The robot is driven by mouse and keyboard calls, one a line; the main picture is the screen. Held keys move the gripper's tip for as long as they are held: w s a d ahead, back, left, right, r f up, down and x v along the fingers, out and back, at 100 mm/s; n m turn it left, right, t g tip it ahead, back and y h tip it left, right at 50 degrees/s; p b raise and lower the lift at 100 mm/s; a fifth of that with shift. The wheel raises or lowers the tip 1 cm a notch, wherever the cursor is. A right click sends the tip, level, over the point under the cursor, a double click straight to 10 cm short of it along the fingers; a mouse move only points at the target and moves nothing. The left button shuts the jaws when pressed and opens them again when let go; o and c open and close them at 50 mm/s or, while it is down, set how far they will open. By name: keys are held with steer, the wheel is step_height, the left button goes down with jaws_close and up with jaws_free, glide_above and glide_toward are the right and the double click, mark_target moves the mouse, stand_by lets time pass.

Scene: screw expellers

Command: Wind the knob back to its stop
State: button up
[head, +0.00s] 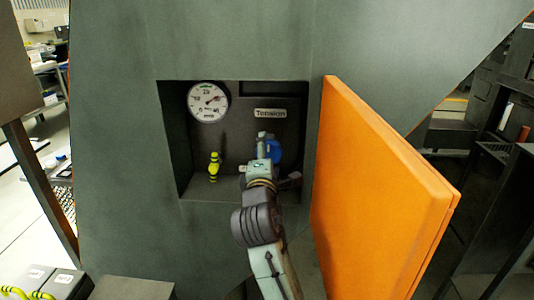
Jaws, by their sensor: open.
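A blue knob (274,151) sits inside a recess in the grey-green machine housing, under a label reading "Tension" (270,113). My gripper (263,140) reaches into the recess right at the knob and hides its left and lower parts. The jaws are open; I cannot tell whether they touch the knob. A round white dial gauge (208,102) is at the recess's upper left. Its needle points to the upper right.
An open orange door (375,195) juts out close on the right of the recess. Grey boxes (68,283) are at the lower left.

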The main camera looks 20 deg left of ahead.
steer(key=v, duration=0.6)
